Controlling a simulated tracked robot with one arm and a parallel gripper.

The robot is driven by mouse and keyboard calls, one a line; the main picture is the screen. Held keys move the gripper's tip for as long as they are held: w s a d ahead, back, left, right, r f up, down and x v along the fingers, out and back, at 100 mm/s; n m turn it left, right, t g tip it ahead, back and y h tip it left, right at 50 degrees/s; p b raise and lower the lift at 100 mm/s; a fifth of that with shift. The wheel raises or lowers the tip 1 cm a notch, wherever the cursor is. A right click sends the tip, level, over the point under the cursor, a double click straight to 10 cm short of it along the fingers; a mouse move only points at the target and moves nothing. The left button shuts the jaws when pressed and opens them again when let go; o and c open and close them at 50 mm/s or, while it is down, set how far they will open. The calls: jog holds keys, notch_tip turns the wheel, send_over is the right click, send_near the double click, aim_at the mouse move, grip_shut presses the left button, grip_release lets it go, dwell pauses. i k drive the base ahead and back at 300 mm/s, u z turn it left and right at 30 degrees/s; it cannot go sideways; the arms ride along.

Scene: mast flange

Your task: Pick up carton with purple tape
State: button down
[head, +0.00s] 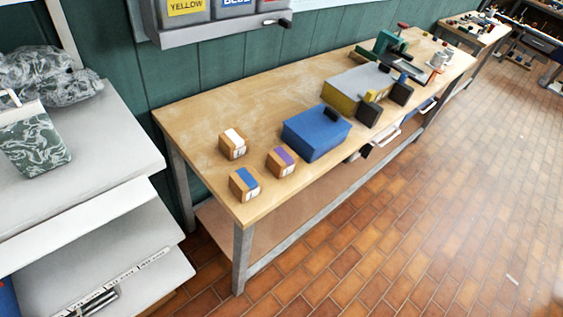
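The carton with purple tape (281,163) is a small brown box standing upright on the near end of the wooden workbench (190,115). A purple strip runs across its top and a white label is on its side. It stands apart from the other cartons, just left of a larger blue box. My gripper does not show in the head view.
A carton with white tape (232,146) and one with blue tape (244,186) stand close by. The blue box (316,134) is right of them. Tools and dark blocks (368,113) lie farther along. A grey shelf unit (130,150) stands left; tiled floor is clear at right.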

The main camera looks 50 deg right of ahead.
aim_at(282, 161)
jog(key=u, duration=1.75)
jog(key=k, duration=1.6)
jog(key=z, duration=2.25)
jog(key=i, duration=1)
jog(key=z, duration=0.15)
